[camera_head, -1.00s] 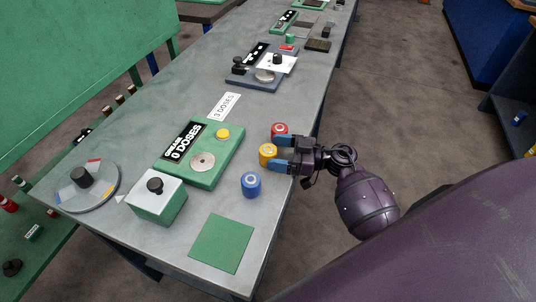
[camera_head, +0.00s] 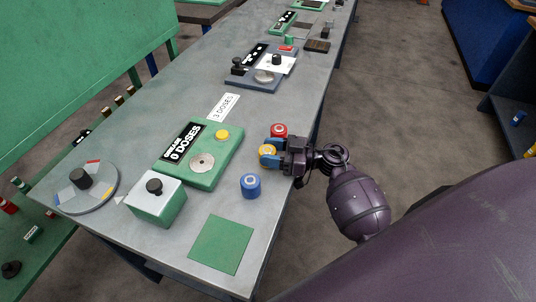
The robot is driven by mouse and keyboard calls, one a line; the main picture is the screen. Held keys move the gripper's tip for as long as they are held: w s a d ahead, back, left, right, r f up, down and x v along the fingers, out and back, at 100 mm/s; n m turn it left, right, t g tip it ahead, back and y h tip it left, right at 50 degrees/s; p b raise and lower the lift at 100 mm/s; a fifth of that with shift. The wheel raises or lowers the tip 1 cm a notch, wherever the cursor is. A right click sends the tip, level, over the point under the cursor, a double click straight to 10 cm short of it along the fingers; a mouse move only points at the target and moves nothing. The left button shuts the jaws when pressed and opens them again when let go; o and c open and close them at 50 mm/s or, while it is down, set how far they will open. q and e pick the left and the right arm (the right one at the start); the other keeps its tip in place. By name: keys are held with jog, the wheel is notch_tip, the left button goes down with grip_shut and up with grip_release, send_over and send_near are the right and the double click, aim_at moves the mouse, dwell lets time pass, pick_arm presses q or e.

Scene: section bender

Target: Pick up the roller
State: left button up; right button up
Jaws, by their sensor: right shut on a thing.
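Three small rollers stand near the right edge of the grey bench: a red one (camera_head: 279,130), a yellow one (camera_head: 266,150) and a blue one (camera_head: 250,183). My right gripper (camera_head: 269,152) reaches in from the right, its blue fingertips on either side of the yellow roller. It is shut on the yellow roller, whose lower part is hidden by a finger. The yellow roller is still at bench level as far as I can tell. The red roller is just behind the gripper, and the blue one stands apart in front. My left gripper is not in view.
A green "0 DOSES" device (camera_head: 228,153) with a yellow button (camera_head: 222,134) lies left of the rollers. A green box with a black knob (camera_head: 157,205), a round dial (camera_head: 104,190) and a green square (camera_head: 222,244) are nearer. The bench (camera_head: 185,235) has bare patches between them.

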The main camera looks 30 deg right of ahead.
jog(key=shift+r, duration=0.15)
jog(key=v, duration=1.8)
jog(key=shift+s+d, duration=0.1)
